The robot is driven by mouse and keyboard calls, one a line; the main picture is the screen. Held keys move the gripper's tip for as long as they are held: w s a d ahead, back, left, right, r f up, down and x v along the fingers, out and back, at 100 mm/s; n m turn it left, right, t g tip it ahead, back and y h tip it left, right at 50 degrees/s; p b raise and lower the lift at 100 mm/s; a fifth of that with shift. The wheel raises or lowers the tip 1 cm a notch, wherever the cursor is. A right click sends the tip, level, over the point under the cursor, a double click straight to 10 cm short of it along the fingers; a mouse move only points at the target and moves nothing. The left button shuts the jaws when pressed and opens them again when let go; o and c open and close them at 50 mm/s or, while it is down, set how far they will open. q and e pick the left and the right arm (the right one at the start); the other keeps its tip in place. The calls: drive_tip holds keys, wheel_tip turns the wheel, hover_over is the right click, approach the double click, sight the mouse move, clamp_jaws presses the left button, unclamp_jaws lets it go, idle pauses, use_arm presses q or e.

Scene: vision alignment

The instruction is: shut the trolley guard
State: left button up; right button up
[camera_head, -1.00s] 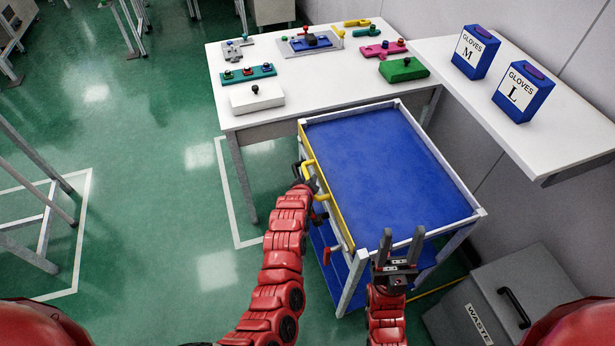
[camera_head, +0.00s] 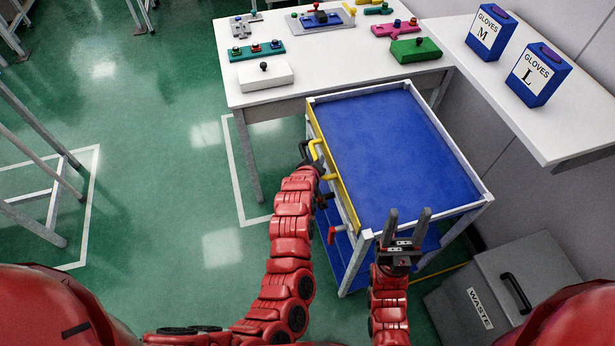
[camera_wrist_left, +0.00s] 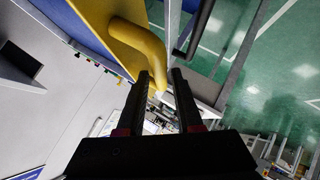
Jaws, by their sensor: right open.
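The trolley (camera_head: 484,200) has a blue top and a pale frame. Its yellow guard (camera_head: 333,172) runs along the left side of the top. A yellow handle (camera_head: 315,148) sticks out from the guard and is large in the left wrist view (camera_wrist_left: 138,45). My left gripper (camera_head: 304,150) is at this handle. In the wrist view its two dark fingers (camera_wrist_left: 161,75) are apart, with the handle's lower end by their tips. Whether they grip it I cannot tell. My right gripper (camera_head: 408,215) is open and empty at the trolley's near edge.
A white table (camera_head: 335,73) with coloured blocks and fixtures stands behind the trolley. A shelf (camera_head: 530,120) at right holds two glove boxes (camera_head: 537,76). A grey waste bin (camera_head: 535,265) stands at lower right. A red lever (camera_head: 332,235) hangs below the guard.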

use_arm(q)
drive_tip(key=b+v, duration=0.2)
drive_tip(key=v, duration=1.2)
drive_tip(key=shift+s+r+b, duration=0.2)
drive_tip(key=shift+s+b, duration=0.05)
drive_tip(key=shift+b, duration=0.1)
